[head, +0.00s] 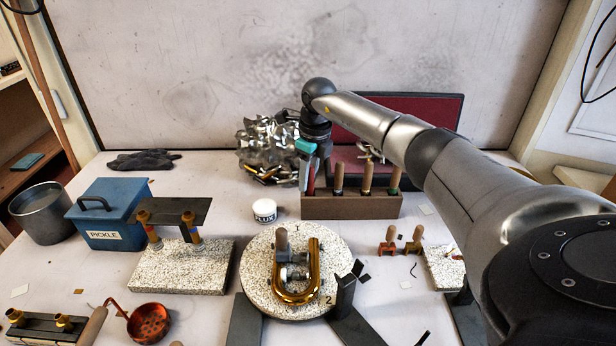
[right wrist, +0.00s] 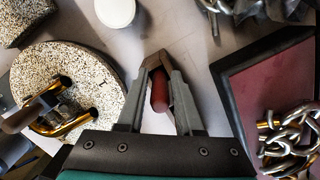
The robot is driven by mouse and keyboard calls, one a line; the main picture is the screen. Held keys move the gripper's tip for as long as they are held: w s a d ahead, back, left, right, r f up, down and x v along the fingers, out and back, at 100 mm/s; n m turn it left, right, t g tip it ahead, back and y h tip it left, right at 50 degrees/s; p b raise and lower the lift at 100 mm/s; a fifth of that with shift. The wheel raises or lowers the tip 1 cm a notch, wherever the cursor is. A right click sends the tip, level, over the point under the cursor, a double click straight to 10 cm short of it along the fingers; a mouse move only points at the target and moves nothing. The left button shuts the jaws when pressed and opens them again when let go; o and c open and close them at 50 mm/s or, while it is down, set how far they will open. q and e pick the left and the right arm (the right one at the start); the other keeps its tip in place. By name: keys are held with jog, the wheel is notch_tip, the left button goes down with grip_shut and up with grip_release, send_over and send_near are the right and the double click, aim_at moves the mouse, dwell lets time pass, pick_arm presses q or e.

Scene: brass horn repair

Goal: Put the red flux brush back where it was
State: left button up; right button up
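The red flux brush (head: 311,181) is upright at the left end of the wooden rack (head: 352,208). My right gripper (head: 308,182) points down there, with its fingers on either side of the red handle. In the right wrist view the red handle (right wrist: 159,92) lies between the fingertips of this gripper (right wrist: 158,65), which close in on it. The brush's lower end is hidden, so I cannot tell how deep it sits in the rack. Several other wooden-handled tools stand in the rack to its right. My left gripper is not in view.
A white flux jar (head: 264,211) stands left of the rack. Crumpled scrap metal (head: 262,135) lies behind it, and a red-lined board (head: 420,110) is behind the rack. A round turntable (head: 258,262) with a brass bend is in front. A blue pickle box (head: 108,215) stands left.

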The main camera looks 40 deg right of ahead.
jog(key=shift+o, duration=1.2)
jog(key=shift+r, duration=0.15)
notch_tip(320, 180, up, 12)
jog(key=s+p, duration=0.1)
jog(key=p, duration=0.1)
jog(key=shift+s+d, duration=0.2)
jog(key=shift+s, duration=0.05)
